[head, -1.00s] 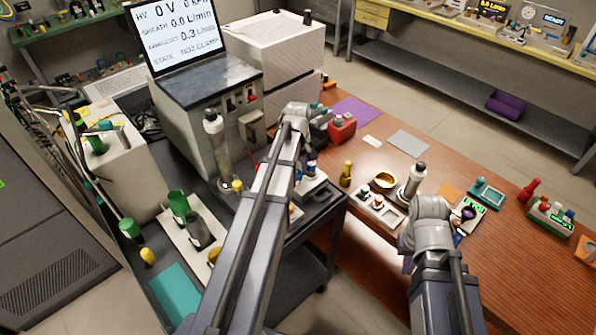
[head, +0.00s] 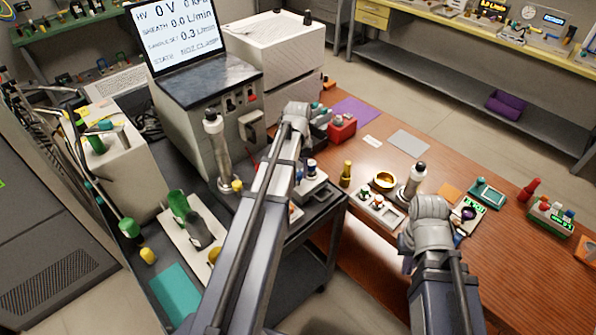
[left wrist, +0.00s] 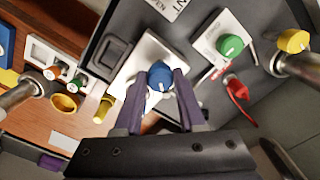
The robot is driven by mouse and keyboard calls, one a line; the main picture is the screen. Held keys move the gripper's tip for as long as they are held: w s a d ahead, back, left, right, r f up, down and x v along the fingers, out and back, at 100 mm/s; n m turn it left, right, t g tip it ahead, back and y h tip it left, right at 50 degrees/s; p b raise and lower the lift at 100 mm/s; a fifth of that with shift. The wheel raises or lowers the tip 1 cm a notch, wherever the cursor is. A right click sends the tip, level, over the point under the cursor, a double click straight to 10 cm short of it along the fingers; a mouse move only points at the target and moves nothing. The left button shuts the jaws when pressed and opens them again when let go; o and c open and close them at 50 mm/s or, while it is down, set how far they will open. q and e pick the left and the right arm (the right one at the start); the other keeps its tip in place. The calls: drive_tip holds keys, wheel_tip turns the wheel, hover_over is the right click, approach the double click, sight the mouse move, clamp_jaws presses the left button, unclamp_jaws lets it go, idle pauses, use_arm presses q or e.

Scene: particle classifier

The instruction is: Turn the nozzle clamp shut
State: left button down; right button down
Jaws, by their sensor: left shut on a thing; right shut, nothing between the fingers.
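A round blue knob (left wrist: 160,76) with a white pointer mark sits on a white plate (left wrist: 143,62) in the left wrist view. I take it to be the nozzle clamp. The fingers of my left gripper (left wrist: 158,88) are on either side of the knob and shut on it.
A green knob (left wrist: 230,45), a red knob (left wrist: 236,90) and a yellow knob (left wrist: 293,41) are right of the blue one. The monitor (head: 178,32) reads "NOZ CLAMP". A yellow cylinder (head: 346,173) and a gold bowl (head: 384,180) stand on the wooden table.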

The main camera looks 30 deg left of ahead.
sight(298, 173)
use_arm(q)
drive_tip(key=m, duration=0.5)
drive_tip(key=shift+m, duration=0.3)
drive_tip(key=m, duration=0.4)
drive_tip(key=shift+m, duration=0.3)
drive_tip(key=c, duration=0.5)
unclamp_jaws()
drive_tip(key=shift+r, duration=0.15)
wheel_tip(298, 173, up, 8)
drive_tip(key=p, duration=0.8)
drive_tip(key=shift+f, duration=0.2)
